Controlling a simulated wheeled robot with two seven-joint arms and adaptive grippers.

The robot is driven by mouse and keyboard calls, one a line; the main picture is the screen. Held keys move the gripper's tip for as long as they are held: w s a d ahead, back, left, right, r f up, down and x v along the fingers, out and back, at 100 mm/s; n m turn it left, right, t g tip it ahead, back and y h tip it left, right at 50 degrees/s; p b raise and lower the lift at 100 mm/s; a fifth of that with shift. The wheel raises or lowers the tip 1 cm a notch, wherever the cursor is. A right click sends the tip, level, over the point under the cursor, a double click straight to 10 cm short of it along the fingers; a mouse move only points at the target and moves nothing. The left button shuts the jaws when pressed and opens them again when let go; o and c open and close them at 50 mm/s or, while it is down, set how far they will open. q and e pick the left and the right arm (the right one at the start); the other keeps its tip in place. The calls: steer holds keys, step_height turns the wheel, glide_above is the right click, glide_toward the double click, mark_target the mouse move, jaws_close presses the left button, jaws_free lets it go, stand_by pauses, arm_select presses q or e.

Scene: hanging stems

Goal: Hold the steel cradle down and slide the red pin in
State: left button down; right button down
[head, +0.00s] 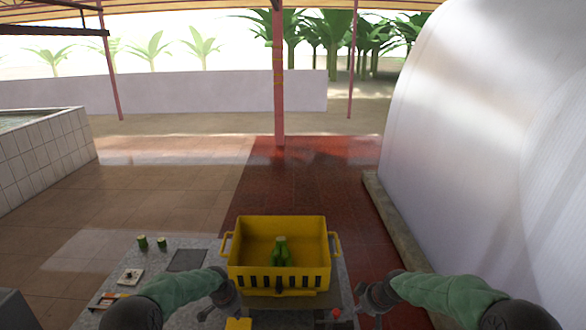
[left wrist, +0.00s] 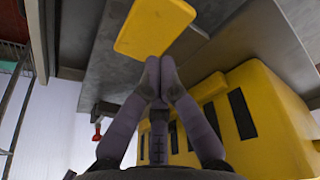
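The red pin (head: 336,313) shows at the front right of the table, and in the left wrist view (left wrist: 97,130) it stands at the side of a grey metal piece (left wrist: 112,100). That grey piece seems to be the steel cradle, but its outline is hard to make out. My left gripper (head: 228,300) is at the front left of the crate. In the left wrist view its fingertips (left wrist: 154,66) meet, just below a flat yellow piece (left wrist: 155,25); contact is unclear. My right gripper (head: 365,298) is right of the pin, apart from it. Its fingers are too small to read.
A yellow crate (head: 279,222) with green produce (head: 281,250) stands on the grey table (head: 205,246). Two green stem pieces (head: 151,243), a small white card (head: 131,276) and a dark panel (head: 187,260) lie left. A large white curved wall (head: 480,120) rises at right.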

arm_select(q)
steer(key=shift+r, duration=2.65)
